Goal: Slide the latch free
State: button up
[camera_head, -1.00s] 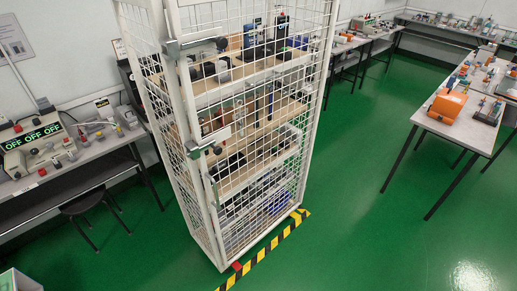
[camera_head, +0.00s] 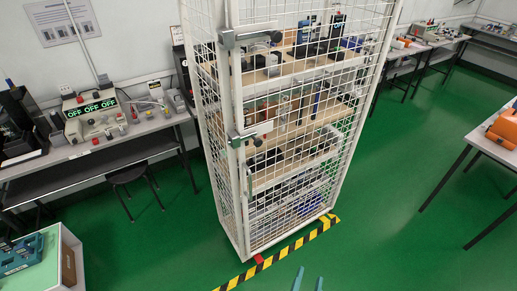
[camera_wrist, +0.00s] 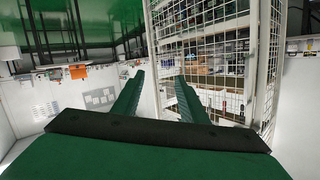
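A tall white wire-mesh cage (camera_head: 238,190) stands on the green floor, its mesh door shut. An upper metal latch (camera_head: 234,39) and a lower metal latch (camera_head: 239,138) are on the front left post. Their bars lie roughly level across the door edge. Which latch the task means I cannot tell. My gripper (camera_head: 309,281) shows only as two teal fingertips at the bottom edge, in front of and below the cage. In the wrist view my gripper (camera_wrist: 159,75) is open and empty, with the cage (camera_wrist: 265,60) at the right. No contact with either latch shows.
Yellow-black tape (camera_head: 290,250) runs along the cage's front foot. A bench (camera_head: 100,148) with devices and a stool (camera_head: 128,174) are at left. A white crate (camera_head: 70,262) is at lower left, a table (camera_head: 490,145) at right. The floor between is clear.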

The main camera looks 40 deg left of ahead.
jog(key=w+a+r+n+y, duration=0.2)
jog(key=w+a+r+y, duration=0.3)
jog(key=w, duration=0.3)
jog(key=n+g+y, duration=0.8)
jog(key=n, duration=0.3)
send_near(260, 143)
jog(key=x, duration=1)
jog(key=shift+a, duration=0.35)
grip_shut()
jog(key=shift+w+d, duration=0.1)
jog(key=shift+w, duration=0.05)
